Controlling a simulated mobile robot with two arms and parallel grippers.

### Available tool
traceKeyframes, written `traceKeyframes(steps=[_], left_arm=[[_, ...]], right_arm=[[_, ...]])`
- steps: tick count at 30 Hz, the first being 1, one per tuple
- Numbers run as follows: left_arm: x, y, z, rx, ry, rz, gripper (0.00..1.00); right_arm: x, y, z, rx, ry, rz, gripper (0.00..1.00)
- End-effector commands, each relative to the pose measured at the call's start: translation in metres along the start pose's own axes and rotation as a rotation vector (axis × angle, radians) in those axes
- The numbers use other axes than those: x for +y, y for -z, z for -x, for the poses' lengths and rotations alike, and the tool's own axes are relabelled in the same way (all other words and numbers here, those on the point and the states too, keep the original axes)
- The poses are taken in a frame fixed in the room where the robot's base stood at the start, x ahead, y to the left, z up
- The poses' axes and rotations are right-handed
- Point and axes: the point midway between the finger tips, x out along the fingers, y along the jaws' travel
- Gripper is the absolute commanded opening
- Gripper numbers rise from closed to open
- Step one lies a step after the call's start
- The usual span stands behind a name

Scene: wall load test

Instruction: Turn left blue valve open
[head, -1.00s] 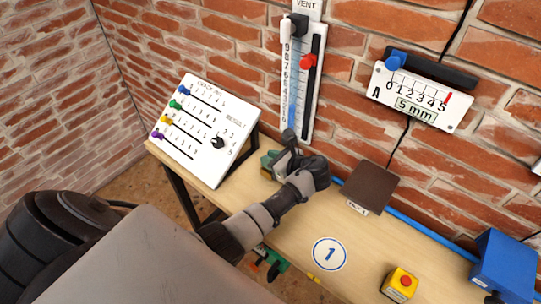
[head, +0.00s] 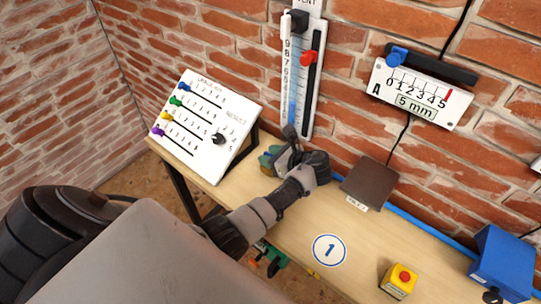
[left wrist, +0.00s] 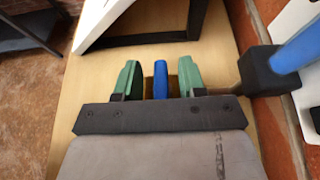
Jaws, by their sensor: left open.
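My left gripper (head: 268,158) is low over the bench, close to the brick wall. In the left wrist view its two green fingers (left wrist: 159,72) are open, with a blue valve handle (left wrist: 160,80) upright between them. A gap shows on each side of the handle, so neither finger appears to touch it. The lower part of the handle is hidden behind the gripper body. In the head view the gripper and arm hide most of the valve. My right gripper is not in view.
A sloped white board (head: 205,125) with coloured knobs stands left of the gripper. A vertical gauge (head: 305,75) hangs behind it. A dark fitting (left wrist: 268,72) with blue pipe is close on the right in the wrist view. A yellow button box (head: 399,281) stands farther right.

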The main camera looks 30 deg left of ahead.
Motion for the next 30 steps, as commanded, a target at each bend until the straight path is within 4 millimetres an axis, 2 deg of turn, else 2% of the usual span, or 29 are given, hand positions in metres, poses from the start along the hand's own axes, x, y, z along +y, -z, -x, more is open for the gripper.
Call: traceKeyframes(steps=[5, 10, 21, 25, 30], left_arm=[[-0.001, -0.010, 0.004, -0.001, 0.002, 0.003, 0.40], [0.000, -0.039, 0.016, 0.001, 0.002, 0.006, 0.40], [-0.006, -0.049, 0.107, 0.003, 0.003, 0.001, 0.40], [-0.007, -0.053, 0.130, 0.003, 0.001, 0.000, 0.40], [-0.008, -0.056, 0.146, 0.003, 0.000, 0.000, 0.40]], right_arm=[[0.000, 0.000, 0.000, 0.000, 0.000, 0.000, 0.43], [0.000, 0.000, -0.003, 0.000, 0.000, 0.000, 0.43], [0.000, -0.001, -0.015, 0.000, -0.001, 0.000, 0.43], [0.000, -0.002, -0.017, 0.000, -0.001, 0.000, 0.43], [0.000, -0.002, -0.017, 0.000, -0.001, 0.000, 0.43]])
